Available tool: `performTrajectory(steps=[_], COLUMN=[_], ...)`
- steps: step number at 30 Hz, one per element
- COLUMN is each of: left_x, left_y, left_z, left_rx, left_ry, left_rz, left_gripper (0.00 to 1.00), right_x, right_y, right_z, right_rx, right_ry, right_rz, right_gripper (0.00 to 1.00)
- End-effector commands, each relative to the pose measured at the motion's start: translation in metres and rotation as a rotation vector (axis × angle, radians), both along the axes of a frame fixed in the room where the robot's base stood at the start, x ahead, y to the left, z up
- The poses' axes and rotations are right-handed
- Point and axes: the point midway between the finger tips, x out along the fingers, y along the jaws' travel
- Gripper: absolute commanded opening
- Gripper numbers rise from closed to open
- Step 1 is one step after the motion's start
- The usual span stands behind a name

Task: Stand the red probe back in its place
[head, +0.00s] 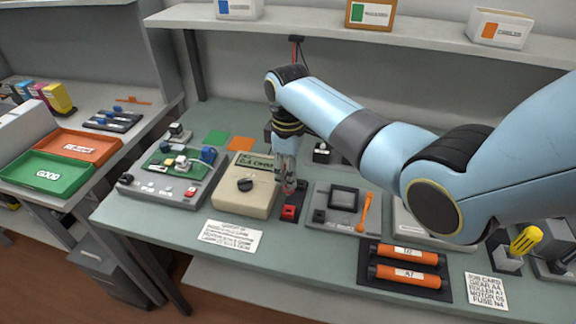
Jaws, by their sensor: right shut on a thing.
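My right gripper (288,186) reaches down from the right arm, just right of the beige meter (245,187) with its dark knob and small display. It is shut on the red probe, which is mostly hidden between the fingers. The gripper is over a dark holder strip (297,203) beside the meter. A red block (289,213) sits at the front end of this strip, just below the fingertips. I cannot tell whether the probe touches the holder. My left gripper is not in view.
A grey fixture with a green circuit board (178,163) stands left of the meter. A grey panel with an orange tool (366,211) is close on the right. Orange rollers (408,265) lie at the front right. Green (45,173) and orange trays are on the left table.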

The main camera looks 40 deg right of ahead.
Motion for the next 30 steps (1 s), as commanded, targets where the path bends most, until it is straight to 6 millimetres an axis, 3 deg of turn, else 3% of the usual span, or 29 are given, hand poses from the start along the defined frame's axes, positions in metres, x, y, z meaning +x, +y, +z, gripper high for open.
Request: performTrajectory(steps=[10,30], left_x=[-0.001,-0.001], left_y=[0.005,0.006], left_z=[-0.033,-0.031], left_rx=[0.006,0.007], left_ry=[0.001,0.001], left_rz=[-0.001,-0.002], left_gripper=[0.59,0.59], right_x=[0.0,0.0], right_y=[0.0,0.0], right_z=[-0.039,-0.039], right_rx=[0.0,0.0], right_ry=[-0.001,-0.001], right_rz=[0.0,0.0], right_gripper=[0.0,0.0])
